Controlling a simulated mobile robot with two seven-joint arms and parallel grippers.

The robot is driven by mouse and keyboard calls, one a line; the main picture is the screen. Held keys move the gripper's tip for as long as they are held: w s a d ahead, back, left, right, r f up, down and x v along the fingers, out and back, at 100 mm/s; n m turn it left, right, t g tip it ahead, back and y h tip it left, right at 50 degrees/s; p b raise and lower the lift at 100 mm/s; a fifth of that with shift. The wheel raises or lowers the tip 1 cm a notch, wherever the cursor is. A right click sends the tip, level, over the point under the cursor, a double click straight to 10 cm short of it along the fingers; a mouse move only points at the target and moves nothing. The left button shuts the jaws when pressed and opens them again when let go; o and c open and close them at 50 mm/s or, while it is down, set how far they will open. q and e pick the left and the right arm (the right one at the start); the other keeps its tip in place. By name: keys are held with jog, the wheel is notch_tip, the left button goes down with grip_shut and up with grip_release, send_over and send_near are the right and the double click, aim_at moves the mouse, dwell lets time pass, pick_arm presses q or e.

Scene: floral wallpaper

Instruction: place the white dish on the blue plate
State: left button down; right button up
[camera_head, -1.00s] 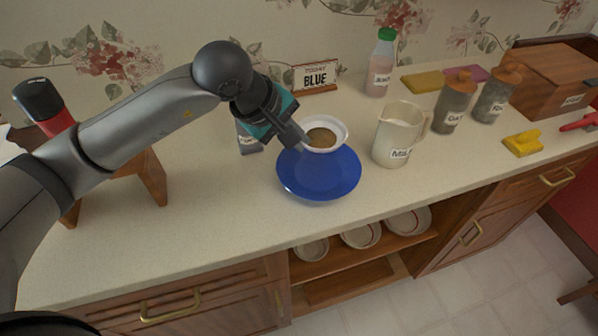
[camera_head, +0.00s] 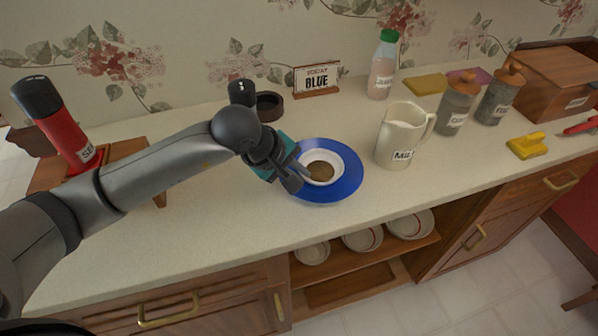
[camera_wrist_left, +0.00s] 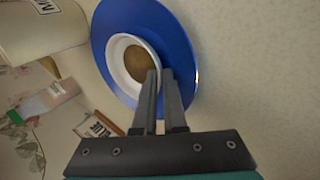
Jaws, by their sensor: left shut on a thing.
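The white dish (camera_head: 338,162), a small bowl with brown contents, is over the middle of the blue plate (camera_head: 350,186). Whether it rests on the plate or hangs just above it I cannot tell. My left gripper (camera_head: 303,180) is shut on the near left rim of the dish. In the left wrist view the fingers (camera_wrist_left: 164,80) pinch the rim of the dish (camera_wrist_left: 117,70), with the blue plate (camera_wrist_left: 180,45) around it. My right gripper is not in view.
A milk pitcher (camera_head: 397,137) stands right of the plate. A sign reading BLUE (camera_head: 317,79), a bottle (camera_head: 382,68) and jars (camera_head: 456,103) stand behind. A red grinder (camera_head: 62,125) is at the left. The counter in front of the plate is clear.

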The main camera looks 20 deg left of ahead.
pick_arm(q)
jog(key=c, duration=1.3)
grip_release()
jog(key=shift+f, duration=0.1)
jog(key=shift+o, duration=0.2)
jog(key=p+v, duration=0.1)
jog(key=v, duration=1.1)
